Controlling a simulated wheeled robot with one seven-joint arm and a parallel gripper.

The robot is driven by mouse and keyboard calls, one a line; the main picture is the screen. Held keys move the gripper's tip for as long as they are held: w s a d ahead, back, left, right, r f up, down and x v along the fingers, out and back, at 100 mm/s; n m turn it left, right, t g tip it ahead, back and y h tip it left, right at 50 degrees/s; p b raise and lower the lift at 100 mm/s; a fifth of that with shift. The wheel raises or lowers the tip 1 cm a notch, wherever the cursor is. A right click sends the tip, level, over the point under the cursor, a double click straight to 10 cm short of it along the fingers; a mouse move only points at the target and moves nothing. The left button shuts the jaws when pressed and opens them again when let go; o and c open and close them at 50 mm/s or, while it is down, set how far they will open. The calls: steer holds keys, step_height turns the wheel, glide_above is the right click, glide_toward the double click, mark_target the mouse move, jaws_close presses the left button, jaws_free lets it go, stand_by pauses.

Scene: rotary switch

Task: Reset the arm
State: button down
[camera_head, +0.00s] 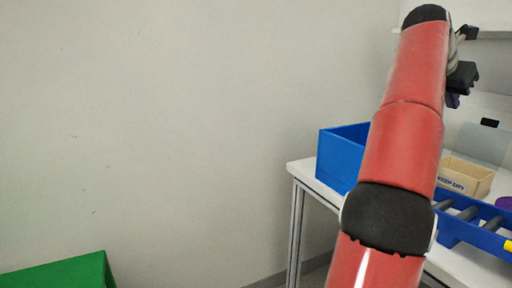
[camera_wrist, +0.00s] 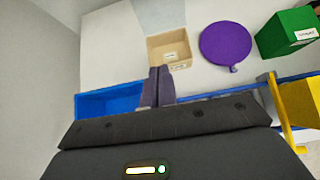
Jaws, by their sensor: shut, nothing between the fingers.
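My gripper (camera_wrist: 158,86) shows in the wrist view with its two dark fingers together and nothing between them. It points out over the table, in front of a beige box (camera_wrist: 168,47) and beside a blue bin (camera_wrist: 108,101). In the head view my red arm rises on the right side, and the wrist end (camera_head: 461,80) is partly hidden behind it. No rotary switch can be made out in either view.
A white table (camera_head: 304,172) stands at the right, with a blue bin (camera_head: 342,151), a beige box (camera_head: 467,175) and a blue roller rack (camera_head: 478,226). A purple round object (camera_wrist: 226,44), a green box (camera_wrist: 287,35) and a yellow part (camera_wrist: 301,101) show in the wrist view.

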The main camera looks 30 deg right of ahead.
steer(key=w+a+f+m+t+y, duration=0.2)
steer(key=w+a+f+m+t, duration=0.25)
steer(key=w+a, duration=0.85)
steer(key=w+a+f+m+t+y, duration=0.15)
steer(key=a+f, duration=0.25)
steer(key=a, duration=0.5)
steer(key=w+a+f+m+y, duration=0.15)
steer(key=a+f, duration=0.25)
steer(key=a, duration=0.5)
steer(key=s+a+f+m+y, duration=0.2)
steer(key=s+a+f+m, duration=0.2)
steer(key=a+f, duration=0.6)
steer(key=s+a+f+m+y, duration=0.2)
steer(key=s+a+f+m, duration=0.3)
steer(key=a+f, duration=0.6)
steer(key=shift+s+a+f+y, duration=0.25)
steer(key=shift+s+a+y, duration=0.15)
steer(key=shift+s+a, duration=0.4)
